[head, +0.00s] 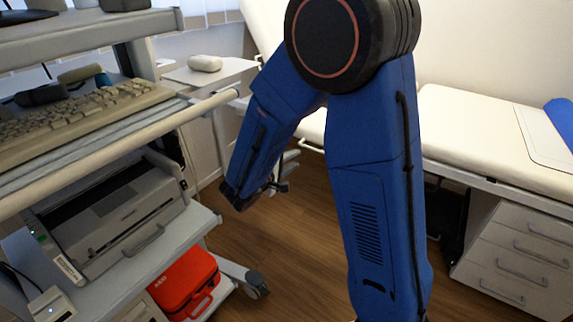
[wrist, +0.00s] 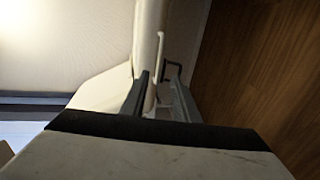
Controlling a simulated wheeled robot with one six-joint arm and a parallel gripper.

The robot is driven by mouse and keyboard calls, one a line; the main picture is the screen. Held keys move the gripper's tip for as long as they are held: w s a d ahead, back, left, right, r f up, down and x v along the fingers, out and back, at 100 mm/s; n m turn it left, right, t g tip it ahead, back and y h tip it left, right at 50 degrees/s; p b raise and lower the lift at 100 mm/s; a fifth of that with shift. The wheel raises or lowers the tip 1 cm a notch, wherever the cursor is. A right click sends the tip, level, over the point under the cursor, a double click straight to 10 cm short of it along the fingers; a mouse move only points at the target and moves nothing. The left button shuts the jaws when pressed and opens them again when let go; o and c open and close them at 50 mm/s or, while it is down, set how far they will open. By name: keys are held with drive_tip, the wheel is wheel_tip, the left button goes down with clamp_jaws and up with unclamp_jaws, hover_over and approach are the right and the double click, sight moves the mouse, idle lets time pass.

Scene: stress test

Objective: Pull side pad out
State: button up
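My gripper (head: 283,177) is low beside the near side of the cream exam bed, partly hidden by my blue arm in the head view. In the wrist view, my gripper's two fingers (wrist: 157,92) stand apart. A thin pale handle (wrist: 160,50) reaches down between them from the rounded cream edge (wrist: 148,35), which looks like the side pad. Gaps show beside the handle, and I cannot tell whether either finger touches it. A wide cream surface (wrist: 70,45) lies left of that edge. In the head view I cannot make out the side pad clearly.
The cream exam bed (head: 470,130) stands at right, above a white drawer unit (head: 515,250). At left is a trolley with a keyboard (head: 85,115), a printer (head: 115,215) and a red AED case (head: 185,283). Wooden floor (head: 275,240) is open between them.

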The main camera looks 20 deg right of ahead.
drive_tip(key=shift+v, duration=1.8)
drive_tip(key=s+d+r+m+g+y, duration=0.25)
drive_tip(key=s+d+g, duration=0.2)
drive_tip(key=s, duration=0.45)
drive_tip(key=s+d+r+m+g+y, duration=0.1)
drive_tip(key=s+d+m+g+y, duration=0.15)
drive_tip(key=s+d, duration=0.55)
drive_tip(key=s+a+r+m+t+y, duration=0.2)
drive_tip(key=s+a+r+y, duration=0.2)
drive_tip(key=s, duration=0.9)
drive_tip(key=shift+s+a+t+y, duration=0.15)
drive_tip(key=shift+a+t+y, duration=0.15)
drive_tip(key=shift+a+y, duration=2)
drive_tip(key=shift+a+h, duration=0.4)
drive_tip(key=shift+h, duration=0.1)
